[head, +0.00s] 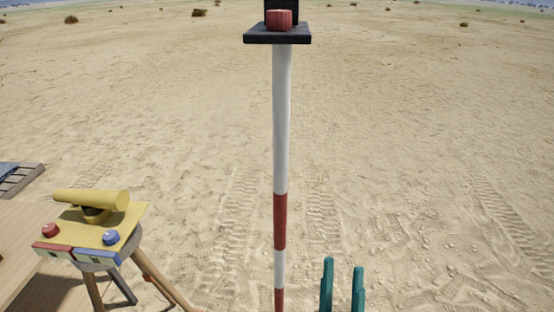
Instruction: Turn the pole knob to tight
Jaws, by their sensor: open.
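A red ribbed knob (279,20) sits on a small black platform (277,34) at the top of a red and white striped pole (282,120). The pole stands upright in the middle of the head view. A black upright part (281,5) rises behind the knob and is cut off by the top edge. My gripper (342,285) shows as two teal fingers at the bottom, right of the pole. The fingers are apart with nothing between them, well below the knob and not touching the pole. The knob's setting cannot be read.
A yellow instrument (92,213) with a red knob (50,230) and a blue knob (111,237) stands on a wooden tripod at lower left. A wooden table (22,240) is beside it at the left edge. Open sand lies right of the pole.

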